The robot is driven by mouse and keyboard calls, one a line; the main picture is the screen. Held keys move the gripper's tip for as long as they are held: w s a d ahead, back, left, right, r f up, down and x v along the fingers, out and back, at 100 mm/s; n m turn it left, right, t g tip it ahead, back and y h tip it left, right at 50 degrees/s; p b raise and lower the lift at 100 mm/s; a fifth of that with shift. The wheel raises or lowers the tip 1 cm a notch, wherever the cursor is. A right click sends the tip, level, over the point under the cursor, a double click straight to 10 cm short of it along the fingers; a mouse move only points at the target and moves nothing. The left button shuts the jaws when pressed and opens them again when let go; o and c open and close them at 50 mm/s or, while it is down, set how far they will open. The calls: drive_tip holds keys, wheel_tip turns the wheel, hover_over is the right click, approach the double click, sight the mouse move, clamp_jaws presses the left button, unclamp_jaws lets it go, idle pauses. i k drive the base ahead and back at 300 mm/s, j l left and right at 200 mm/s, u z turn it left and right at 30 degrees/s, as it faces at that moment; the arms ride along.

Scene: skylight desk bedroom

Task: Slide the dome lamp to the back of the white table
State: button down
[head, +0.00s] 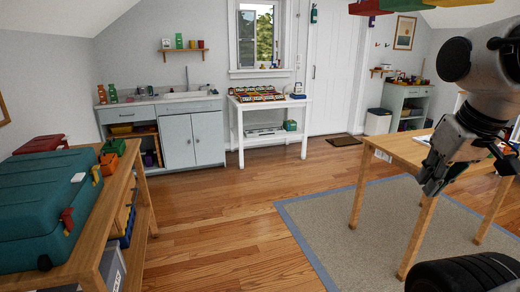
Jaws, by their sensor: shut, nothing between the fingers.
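The white table (239,129) stands against the far wall under the window, between the sink cabinet and the door. Several colourful small boxes (262,93) cover much of its top. A small pale object (298,91) sits at the right end of the tabletop; it is too small to tell whether it is the dome lamp. I cannot make out a dome lamp clearly anywhere. My gripper (431,188) hangs at the right of the view, pointing down, shut and empty. It is in front of the wooden table and far from the white table.
A wooden table (396,147) stands at right on a grey rug (345,215) with a blue border. At left, a wooden bench (128,160) holds a teal toolbox (45,205). A grey sink cabinet (193,138) stands at the back. The wooden floor between is clear up to the white table.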

sight(288, 89)
drive_tip(key=i+l+u, duration=0.1)
drive_tip(key=i, duration=0.35)
drive_tip(key=i+l+u, duration=0.1)
drive_tip(key=i, duration=0.4)
drive_tip(key=i+j, duration=0.1)
drive_tip(key=i, duration=0.8)
drive_tip(key=i+j, duration=0.15)
drive_tip(key=i, duration=0.8)
drive_tip(key=i+l+z, duration=0.3)
drive_tip(key=i, duration=0.85)
drive_tip(key=i+j+z, duration=0.15)
drive_tip(key=i+z, duration=0.2)
drive_tip(key=i, duration=0.75)
drive_tip(key=i+z, duration=0.25)
drive_tip(key=i, duration=0.45)
drive_tip(key=i+j+z, duration=0.2)
drive_tip(key=i, duration=0.5)
drive_tip(key=i+l+u, duration=0.2)
drive_tip(key=i, duration=0.3)
drive_tip(key=i+l+u, duration=0.25)
drive_tip(key=i+l, duration=0.15)
drive_tip(key=i+l+u, duration=0.75)
drive_tip(key=l+u, duration=0.15)
drive_tip(key=l, duration=0.25)
